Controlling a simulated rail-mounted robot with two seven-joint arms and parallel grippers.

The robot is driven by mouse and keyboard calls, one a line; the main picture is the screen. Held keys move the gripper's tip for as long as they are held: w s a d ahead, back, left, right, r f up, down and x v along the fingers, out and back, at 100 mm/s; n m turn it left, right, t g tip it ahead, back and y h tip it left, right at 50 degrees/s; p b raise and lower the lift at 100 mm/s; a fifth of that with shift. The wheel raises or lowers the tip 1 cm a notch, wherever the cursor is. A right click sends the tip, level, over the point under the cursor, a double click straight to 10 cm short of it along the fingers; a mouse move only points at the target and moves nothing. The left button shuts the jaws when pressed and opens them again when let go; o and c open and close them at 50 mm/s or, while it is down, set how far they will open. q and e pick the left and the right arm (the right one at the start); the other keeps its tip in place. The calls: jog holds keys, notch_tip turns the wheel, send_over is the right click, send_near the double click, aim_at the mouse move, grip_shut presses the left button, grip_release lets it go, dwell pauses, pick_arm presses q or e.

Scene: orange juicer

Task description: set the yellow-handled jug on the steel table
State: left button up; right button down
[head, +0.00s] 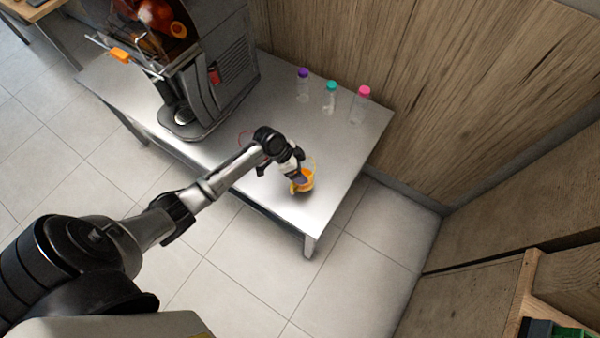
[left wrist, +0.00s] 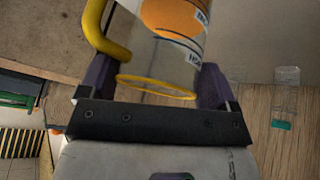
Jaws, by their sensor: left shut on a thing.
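The yellow-handled jug (head: 306,183) is over the right front part of the steel table (head: 325,150). I cannot tell whether its base touches the top. My left gripper (head: 297,174) reaches it from above and is shut on it. In the left wrist view the clear jug (left wrist: 165,50), with its yellow handle, yellow rim and an orange print, sits between the purple fingers of the left gripper (left wrist: 155,84). Its far end is cut off by the frame. My right gripper is not in view.
A large juicer (head: 205,75) stands on the left part of the table. Bottles with purple (head: 303,84), teal (head: 330,97) and pink (head: 360,105) caps stand along the back by the wooden wall (head: 430,80). The table's right end is bare.

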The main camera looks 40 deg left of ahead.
pick_arm(q)
jog(key=shift+d+f+b, duration=0.1)
jog(key=shift+f+b, duration=0.3)
jog(key=shift+f, duration=1.5)
jog(key=shift+f, duration=0.15)
jog(key=o, duration=1.2)
